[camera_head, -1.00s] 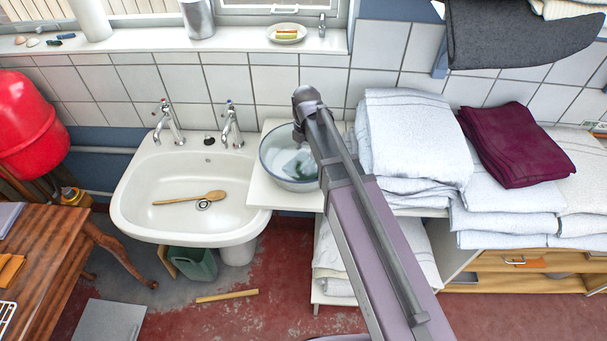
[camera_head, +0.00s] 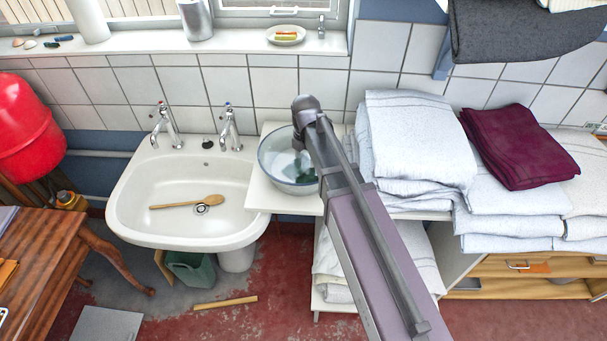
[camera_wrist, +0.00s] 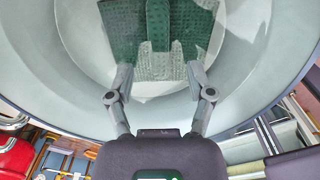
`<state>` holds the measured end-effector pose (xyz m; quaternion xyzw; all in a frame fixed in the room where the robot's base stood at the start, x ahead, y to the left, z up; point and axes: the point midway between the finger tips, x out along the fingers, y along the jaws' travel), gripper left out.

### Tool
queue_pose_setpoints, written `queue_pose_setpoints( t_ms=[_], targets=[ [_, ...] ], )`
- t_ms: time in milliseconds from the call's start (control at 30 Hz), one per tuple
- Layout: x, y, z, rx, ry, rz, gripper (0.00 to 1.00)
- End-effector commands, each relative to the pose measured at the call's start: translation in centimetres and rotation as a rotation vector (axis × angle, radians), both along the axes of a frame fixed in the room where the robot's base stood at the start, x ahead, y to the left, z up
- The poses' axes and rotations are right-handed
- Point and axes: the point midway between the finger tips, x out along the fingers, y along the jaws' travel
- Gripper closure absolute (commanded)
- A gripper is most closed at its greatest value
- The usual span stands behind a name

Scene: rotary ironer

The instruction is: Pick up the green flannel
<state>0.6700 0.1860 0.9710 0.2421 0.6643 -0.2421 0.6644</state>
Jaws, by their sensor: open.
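The green flannel (camera_wrist: 153,45) lies folded inside a round grey-rimmed basin in the wrist view, with a paler part nearest my gripper. A dark green bit of the flannel (camera_head: 304,176) shows in the basin (camera_head: 270,160) in the head view; my arm hides the rest. My gripper (camera_wrist: 158,78) is open and empty, its two fingers spread at the flannel's near edge. I cannot tell whether they touch the flannel. In the head view my gripper is hidden by the arm.
The basin stands on a white shelf (camera_head: 262,194) between the sink (camera_head: 180,215) and the stacked white towels (camera_head: 420,145). A wooden spoon (camera_head: 187,202) lies in the sink. A maroon towel (camera_head: 520,145) lies on the towels at right. Tiled wall rises behind.

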Motion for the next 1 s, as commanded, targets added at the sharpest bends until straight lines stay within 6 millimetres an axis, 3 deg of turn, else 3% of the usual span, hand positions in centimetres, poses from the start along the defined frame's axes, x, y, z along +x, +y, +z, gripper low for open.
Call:
queue_pose_setpoints(
  t_ms=[500,1000],
  targets=[
    [0.0,0.0,-4.1,0.000,0.000,0.001,0.31],
    [0.0,0.1,-4.4,0.000,0.000,0.002,0.31]
  ],
)
